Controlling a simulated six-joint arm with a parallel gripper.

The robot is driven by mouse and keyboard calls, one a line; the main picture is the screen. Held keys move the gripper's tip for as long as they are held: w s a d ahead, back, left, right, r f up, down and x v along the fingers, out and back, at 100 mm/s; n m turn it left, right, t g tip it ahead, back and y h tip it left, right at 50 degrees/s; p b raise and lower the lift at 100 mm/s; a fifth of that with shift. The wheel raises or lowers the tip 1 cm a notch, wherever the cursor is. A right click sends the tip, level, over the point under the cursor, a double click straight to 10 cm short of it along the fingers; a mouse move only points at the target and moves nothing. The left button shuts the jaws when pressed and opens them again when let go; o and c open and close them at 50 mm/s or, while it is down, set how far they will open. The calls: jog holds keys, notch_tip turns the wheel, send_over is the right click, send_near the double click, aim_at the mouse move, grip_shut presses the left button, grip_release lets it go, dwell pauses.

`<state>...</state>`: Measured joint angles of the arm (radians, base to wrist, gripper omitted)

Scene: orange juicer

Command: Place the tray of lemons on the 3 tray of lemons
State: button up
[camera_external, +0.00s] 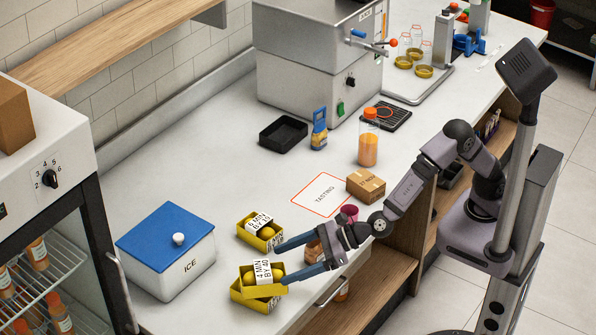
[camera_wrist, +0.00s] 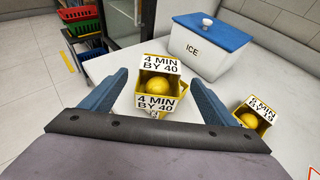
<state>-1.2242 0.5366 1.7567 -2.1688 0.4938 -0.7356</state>
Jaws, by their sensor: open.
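A yellow tray of lemons (camera_external: 248,291) labelled "4 MIN BY 40" stands at the table's front left; it looks stacked, but how many trays are there is unclear. In the wrist view its yellow wall (camera_wrist: 183,103) and a lemon (camera_wrist: 159,88) show between two white labels. Another yellow tray of lemons (camera_external: 249,239) with a different label sits apart behind it, seen in the wrist view (camera_wrist: 267,125) at the right. My gripper (camera_external: 281,263) is open and empty, its blue fingers reaching in near both trays. In the wrist view my gripper (camera_wrist: 158,78) has its fingers either side of the "4 MIN BY 40" tray.
A white ICE box with a blue lid (camera_external: 165,235) stands left of the trays. The table between the ICE box and the black tray (camera_external: 283,134) is clear.

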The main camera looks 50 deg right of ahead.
jog(key=shift+b+v, duration=0.3)
jog(key=shift+v, duration=2)
